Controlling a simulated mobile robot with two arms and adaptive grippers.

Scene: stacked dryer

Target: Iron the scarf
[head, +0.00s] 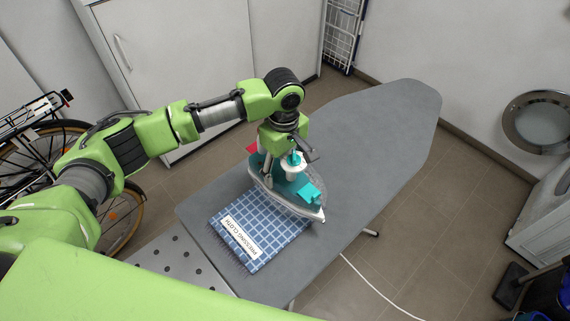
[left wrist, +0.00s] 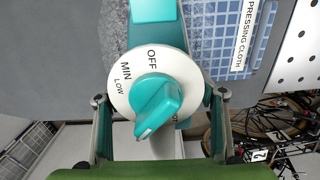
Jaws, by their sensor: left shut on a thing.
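A teal and white iron (head: 308,194) is in the grip of my left gripper (head: 288,160), over the ironing board by the upper right edge of a blue checked cloth. In the left wrist view the iron's white dial (left wrist: 150,80) reads OFF, MIN and LOW around a teal knob. The left gripper's fingers (left wrist: 160,128) are on either side of the iron's body. The checked cloth (head: 270,228) bears a label reading PRESSING CLOTH. I cannot tell whether the iron touches the cloth. No separate scarf can be made out. My right gripper is not in view.
The grey ironing board (head: 385,125) is bare toward its far end. A perforated metal plate (head: 165,255) adjoins its near end. A bicycle (head: 60,140) stands at the left, a white cabinet (head: 190,50) behind. A pale cord (head: 375,285) runs across the floor.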

